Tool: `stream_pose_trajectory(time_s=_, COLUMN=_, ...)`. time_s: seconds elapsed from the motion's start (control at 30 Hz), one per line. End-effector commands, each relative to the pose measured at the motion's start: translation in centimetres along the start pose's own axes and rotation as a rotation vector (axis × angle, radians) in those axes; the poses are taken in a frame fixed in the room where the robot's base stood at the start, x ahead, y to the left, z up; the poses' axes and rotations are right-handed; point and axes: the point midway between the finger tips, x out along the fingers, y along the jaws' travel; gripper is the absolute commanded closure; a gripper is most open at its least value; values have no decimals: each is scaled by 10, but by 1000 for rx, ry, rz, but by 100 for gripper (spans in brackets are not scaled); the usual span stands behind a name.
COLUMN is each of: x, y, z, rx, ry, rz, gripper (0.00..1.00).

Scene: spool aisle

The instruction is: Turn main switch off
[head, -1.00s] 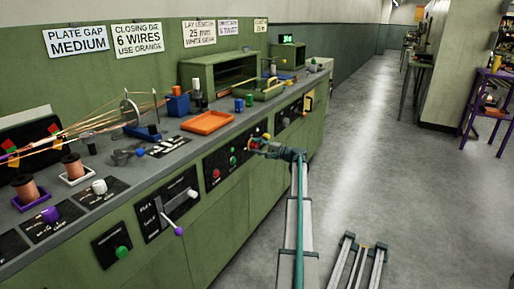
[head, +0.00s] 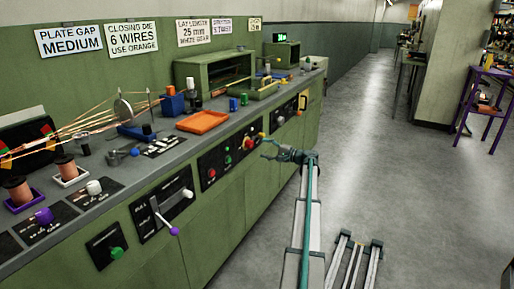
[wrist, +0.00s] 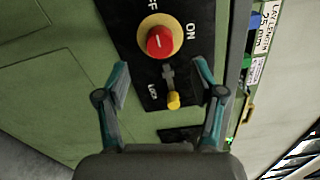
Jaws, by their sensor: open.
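The main switch (wrist: 160,41) is a red rotary knob on a round yellow base, on a black plate with ON and OFF labels. A small pale mark shows on the knob; I cannot tell surely which label it points to. A yellow-tipped lever (wrist: 173,100) sits beside it, near a LOCK label. My gripper (wrist: 162,68) is open and empty, its fingers spread to either side of the lever and short of the knob. In the head view my gripper (head: 265,148) is in front of the panel, just right of the red knob (head: 249,143).
The green bench (head: 200,215) carries other knobs and a purple-tipped lever (head: 173,231) along its front. An orange tray (head: 203,122) lies on top. The aisle floor (head: 400,200) on the right is clear up to a purple stand (head: 467,110).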

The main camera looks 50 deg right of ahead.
Motion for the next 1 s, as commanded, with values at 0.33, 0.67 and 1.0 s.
stream_pose_trajectory(time_s=0.33, x=-43, y=0, z=0, rx=0, ry=0, rz=0, gripper=32)
stream_pose_trajectory(time_s=0.67, x=-45, y=0, z=0, rx=0, ry=-1, rz=0, gripper=32)
stream_pose_trajectory(time_s=1.0, x=-47, y=17, z=9, rx=-39, ry=-24, rz=76, gripper=32)
